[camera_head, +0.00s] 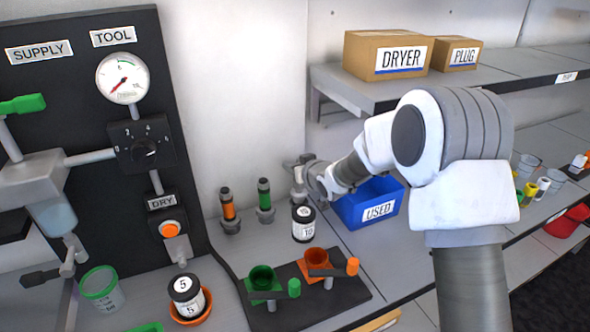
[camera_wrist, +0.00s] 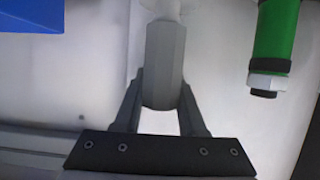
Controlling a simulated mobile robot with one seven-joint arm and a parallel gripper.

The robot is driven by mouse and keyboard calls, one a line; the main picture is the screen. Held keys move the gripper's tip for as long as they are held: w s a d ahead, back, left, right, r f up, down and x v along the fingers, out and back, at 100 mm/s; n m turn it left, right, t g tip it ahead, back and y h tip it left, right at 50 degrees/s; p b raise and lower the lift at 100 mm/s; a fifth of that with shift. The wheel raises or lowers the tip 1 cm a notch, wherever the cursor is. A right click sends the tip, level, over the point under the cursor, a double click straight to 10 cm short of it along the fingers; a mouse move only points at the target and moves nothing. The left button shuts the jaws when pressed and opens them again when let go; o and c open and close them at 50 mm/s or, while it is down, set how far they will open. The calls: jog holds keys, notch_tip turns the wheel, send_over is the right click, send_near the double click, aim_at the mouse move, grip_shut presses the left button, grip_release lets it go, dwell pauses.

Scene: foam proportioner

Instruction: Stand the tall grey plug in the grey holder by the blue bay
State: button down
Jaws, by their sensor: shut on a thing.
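My gripper (camera_head: 306,172) is shut on the tall grey plug (camera_wrist: 164,65). The plug is a plain grey faceted body between both fingers in the wrist view, where my gripper (camera_wrist: 160,100) also shows. In the head view the plug (camera_head: 298,188) looks upright, just left of the blue bay (camera_head: 368,205) marked USED, and behind a black-capped jar. The grey holder cannot be made out clearly; the jar and gripper cover that spot. A pale shape shows at the plug's far end in the wrist view. I cannot tell whether the plug is seated.
A green plug (camera_head: 264,194) and an orange plug (camera_head: 228,205) stand in grey holders to the left. The jar marked 10 (camera_head: 303,224) stands in front. A dark tray (camera_head: 345,307) with green and orange cups lies nearer. A shelf (camera_head: 340,84) with boxes overhangs at right.

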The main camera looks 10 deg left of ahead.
jog(key=shift+f, duration=0.45)
jog(key=shift+f+b, duration=0.45)
jog(key=shift+b, duration=0.05)
jog(key=shift+f, duration=0.25)
jog(key=shift+c, duration=2.4)
grip_release()
jog(key=shift+r, duration=0.2)
jog(key=p+v, duration=0.1)
jog(key=v, duration=1.1)
jog(key=shift+r, duration=0.45)
